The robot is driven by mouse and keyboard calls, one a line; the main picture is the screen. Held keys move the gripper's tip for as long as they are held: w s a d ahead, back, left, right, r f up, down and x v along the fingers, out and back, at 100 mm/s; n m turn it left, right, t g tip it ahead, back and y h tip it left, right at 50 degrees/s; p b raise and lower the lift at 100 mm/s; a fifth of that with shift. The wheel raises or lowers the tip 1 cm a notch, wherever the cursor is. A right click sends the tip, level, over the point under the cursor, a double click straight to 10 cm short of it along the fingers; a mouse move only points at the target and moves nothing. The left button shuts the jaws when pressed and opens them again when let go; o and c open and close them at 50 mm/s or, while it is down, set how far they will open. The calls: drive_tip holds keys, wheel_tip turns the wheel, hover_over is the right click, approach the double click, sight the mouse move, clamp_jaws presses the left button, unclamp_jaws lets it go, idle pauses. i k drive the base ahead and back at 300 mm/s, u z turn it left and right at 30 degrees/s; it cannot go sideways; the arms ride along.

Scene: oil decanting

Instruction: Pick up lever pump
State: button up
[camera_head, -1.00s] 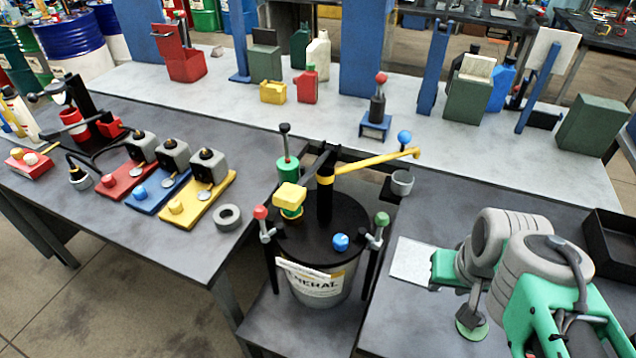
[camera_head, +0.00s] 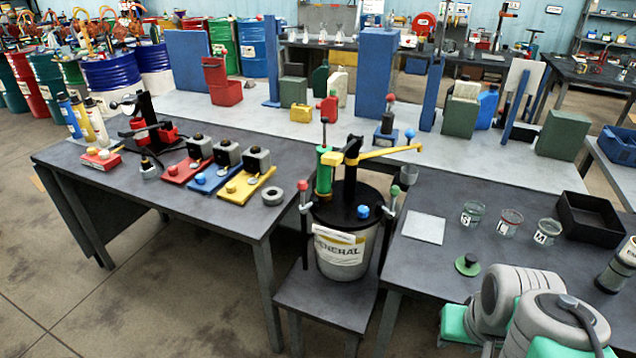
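The likely lever pump has a black upright column (camera_head: 350,180) and a long yellow lever (camera_head: 385,152) with a blue ball. It stands upright on the black lid of a grey bucket (camera_head: 342,257) labelled "GENERAL". A green cylinder with a thin rod handle (camera_head: 324,172) stands at the lid's left side, close to the column. Part of my grey and teal arm shows at the lower right, apart from the pump. My gripper does not show, so I cannot tell whether it is open or shut.
The bucket stands on a low shelf (camera_head: 330,302) between the left table (camera_head: 225,218) and the right table (camera_head: 425,260). Glass jars (camera_head: 510,222), a black tray (camera_head: 590,218) and a green disc (camera_head: 467,265) are on the right table. Floor at lower left is clear.

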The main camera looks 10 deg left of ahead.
sight(324, 182)
drive_tip(key=u, duration=1.95)
drive_tip(key=i, duration=1)
